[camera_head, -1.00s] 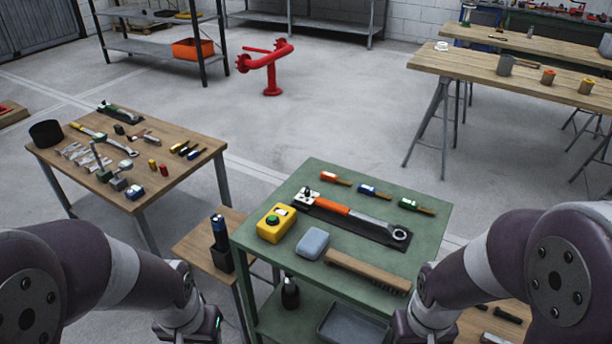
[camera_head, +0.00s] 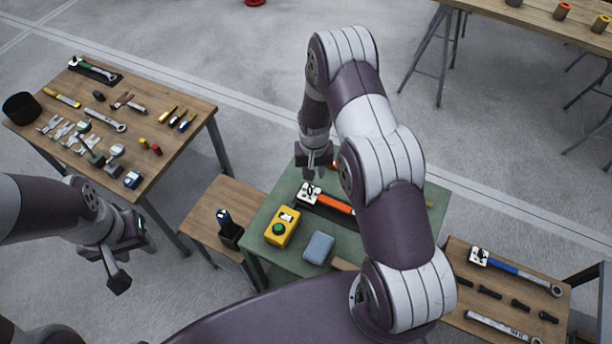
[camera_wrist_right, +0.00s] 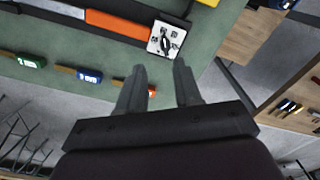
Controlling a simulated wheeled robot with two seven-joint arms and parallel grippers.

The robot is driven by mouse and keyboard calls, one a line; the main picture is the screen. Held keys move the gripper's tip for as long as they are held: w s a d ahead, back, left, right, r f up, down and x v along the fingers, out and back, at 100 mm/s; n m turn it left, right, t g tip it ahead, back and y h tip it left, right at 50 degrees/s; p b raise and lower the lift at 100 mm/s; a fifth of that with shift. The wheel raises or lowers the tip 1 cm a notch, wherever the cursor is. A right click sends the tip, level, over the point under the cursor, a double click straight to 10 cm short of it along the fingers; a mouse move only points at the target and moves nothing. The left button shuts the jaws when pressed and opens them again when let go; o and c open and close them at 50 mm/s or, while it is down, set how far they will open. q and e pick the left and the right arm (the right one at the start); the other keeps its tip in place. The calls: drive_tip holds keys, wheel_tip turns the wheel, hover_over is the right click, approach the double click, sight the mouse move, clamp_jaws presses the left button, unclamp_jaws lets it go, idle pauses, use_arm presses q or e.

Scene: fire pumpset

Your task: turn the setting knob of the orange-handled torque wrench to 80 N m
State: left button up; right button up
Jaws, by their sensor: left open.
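The orange-handled torque wrench (camera_head: 335,204) lies on the green bench (camera_head: 262,228). My right arm hides its far part in the head view. At its left end is a white square piece with black markings (camera_head: 308,194), probably the setting knob end; it also shows in the right wrist view (camera_wrist_right: 166,38). My right gripper (camera_head: 312,176) is over the bench beside this end. In the right wrist view its two fingers (camera_wrist_right: 160,72) are apart with nothing between them, pointing toward the white piece without touching it. My left gripper (camera_head: 118,280) is open and empty, left of the bench.
A yellow box with a green button (camera_head: 282,227) and a blue-grey block (camera_head: 318,248) lie near the wrench. Green (camera_wrist_right: 30,61) and blue (camera_wrist_right: 89,76) handled tools lie beside it. A blue-handled wrench (camera_head: 515,270) lies on the right table. The left table (camera_head: 160,160) holds several tools.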

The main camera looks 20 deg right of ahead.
sight(309, 188)
drive_tip(key=f, duration=0.2)
drive_tip(key=w+f+p, duration=0.1)
drive_tip(key=f, duration=0.2)
drive_tip(key=a+f, duration=0.1)
drive_tip(key=f, duration=0.2)
drive_tip(key=shift+w+a+f+p, duration=0.1)
drive_tip(key=shift+w+p, duration=0.25)
drive_tip(key=shift+p, duration=0.05)
drive_tip(key=shift+f, duration=0.35)
drive_tip(key=shift+s+d+f, duration=0.1)
drive_tip(key=shift+s+d, duration=0.15)
drive_tip(key=shift+d, duration=0.05)
drive_tip(key=shift+s, duration=0.3)
drive_tip(key=shift+w, duration=0.1)
drive_tip(key=shift+c, duration=0.6)
drive_tip(key=shift+w, duration=0.25)
clamp_jaws()
use_arm(q)
drive_tip(key=shift+w+a+r, duration=0.2)
drive_tip(key=shift+w+r, duration=0.2)
drive_tip(key=shift+r, duration=0.1)
drive_tip(key=shift+w+a+r, duration=0.2)
drive_tip(key=shift+w+r, duration=0.15)
drive_tip(key=shift+r, duration=0.15)
